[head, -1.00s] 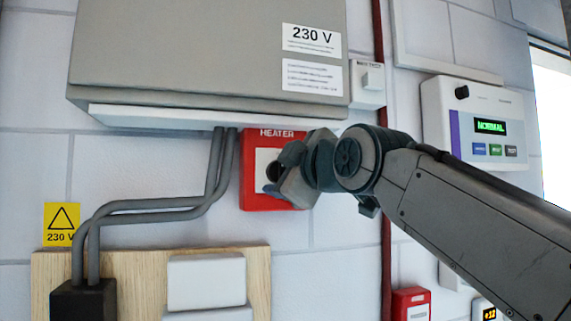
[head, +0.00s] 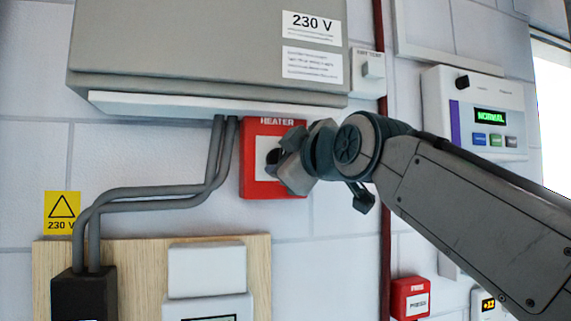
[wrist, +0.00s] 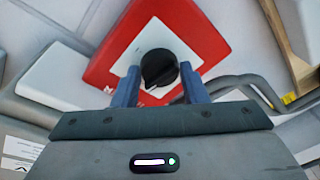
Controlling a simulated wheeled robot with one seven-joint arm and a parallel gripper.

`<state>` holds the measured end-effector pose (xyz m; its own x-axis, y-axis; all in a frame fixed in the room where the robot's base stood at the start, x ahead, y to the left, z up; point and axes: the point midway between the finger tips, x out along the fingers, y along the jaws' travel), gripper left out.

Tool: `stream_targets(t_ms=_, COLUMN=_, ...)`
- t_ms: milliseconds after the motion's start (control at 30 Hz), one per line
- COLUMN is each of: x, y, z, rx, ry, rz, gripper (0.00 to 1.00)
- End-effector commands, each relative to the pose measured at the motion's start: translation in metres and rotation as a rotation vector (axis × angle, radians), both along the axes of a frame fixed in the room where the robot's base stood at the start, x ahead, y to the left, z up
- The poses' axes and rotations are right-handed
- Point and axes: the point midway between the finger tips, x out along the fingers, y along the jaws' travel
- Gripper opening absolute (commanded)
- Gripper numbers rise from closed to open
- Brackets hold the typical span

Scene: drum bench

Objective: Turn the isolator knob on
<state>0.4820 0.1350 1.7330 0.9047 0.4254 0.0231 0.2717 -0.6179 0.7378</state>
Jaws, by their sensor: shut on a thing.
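The isolator knob (wrist: 159,69) is a round black knob on a white plate in a red box (wrist: 117,50). In the head view the red box (head: 258,187), labelled HEATER, hangs on the wall under the grey cabinet, and the knob (head: 272,157) is partly hidden by my gripper (head: 281,163). In the wrist view the blue-grey fingers of my gripper (wrist: 162,88) stand on either side of the knob, shut on it. The knob has a raised bar, seen at a slant. Any on or off marks cannot be read.
The grey cabinet (head: 200,50) marked 230 V overhangs the red box closely. Grey conduits (head: 160,197) run just left of it. A dark red pipe (head: 386,235) and a panel reading NORMAL (head: 440,110) are to the right. A smaller red box (head: 410,297) is below.

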Motion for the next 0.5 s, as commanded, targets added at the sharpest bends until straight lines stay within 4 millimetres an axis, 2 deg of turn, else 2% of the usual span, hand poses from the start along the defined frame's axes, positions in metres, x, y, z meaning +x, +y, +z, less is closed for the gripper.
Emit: stream_targets(t_ms=500, x=0.0007, y=-0.0004, z=-0.0058, rx=0.456, ry=0.131, rz=-0.003, gripper=0.16)
